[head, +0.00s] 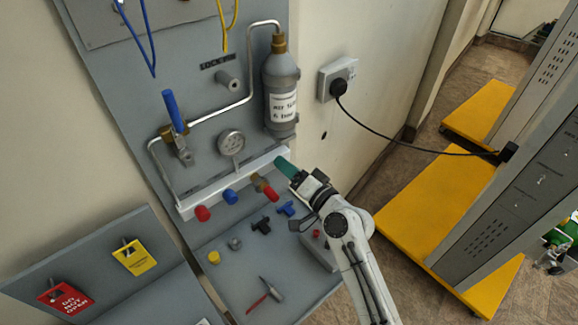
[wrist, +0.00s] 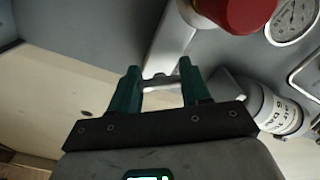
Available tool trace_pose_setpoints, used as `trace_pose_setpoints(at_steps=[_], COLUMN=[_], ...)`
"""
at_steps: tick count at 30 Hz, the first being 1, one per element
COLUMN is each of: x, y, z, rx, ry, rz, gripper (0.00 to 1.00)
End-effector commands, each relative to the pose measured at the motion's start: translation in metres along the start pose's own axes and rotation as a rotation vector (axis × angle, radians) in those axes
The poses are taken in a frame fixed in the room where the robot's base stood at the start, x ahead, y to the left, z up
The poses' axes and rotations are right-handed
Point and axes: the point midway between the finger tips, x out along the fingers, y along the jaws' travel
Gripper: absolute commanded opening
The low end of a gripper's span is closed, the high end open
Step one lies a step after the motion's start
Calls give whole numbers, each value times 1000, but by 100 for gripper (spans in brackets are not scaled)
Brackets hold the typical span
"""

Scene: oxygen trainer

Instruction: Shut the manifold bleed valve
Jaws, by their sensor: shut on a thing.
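The manifold (head: 232,183) is a pale grey bar low on the grey panel, with red and blue knobs along its front. My gripper (head: 282,164) is at the manifold's right end, its green fingers hiding the part there. In the wrist view my gripper (wrist: 158,70) has its two green fingers around a small pale metal piece (wrist: 160,83), which I take to be the bleed valve's handle. The fingers are shut on it. How far the valve is turned cannot be told. The manifold bar (wrist: 172,45) runs up just beyond the fingertips.
A red knob (head: 270,193) on a brass stem and a blue knob (head: 230,196) stick out near my gripper. A gauge (head: 231,143), a grey cylinder (head: 282,95) and a blue lever (head: 173,110) are above. Loose fittings and a red-handled tool (head: 262,298) lie on the shelf below.

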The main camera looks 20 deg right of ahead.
Motion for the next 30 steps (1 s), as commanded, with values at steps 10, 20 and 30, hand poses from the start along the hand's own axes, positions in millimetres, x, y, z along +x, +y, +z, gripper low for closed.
trace_pose_setpoints(at_steps=[10,20,30], x=[0,0,0], y=[-1,0,1], z=[-1,0,0], rx=[316,525,608], ry=[-1,0,0], rz=[2,2,2], gripper=[16,16,16])
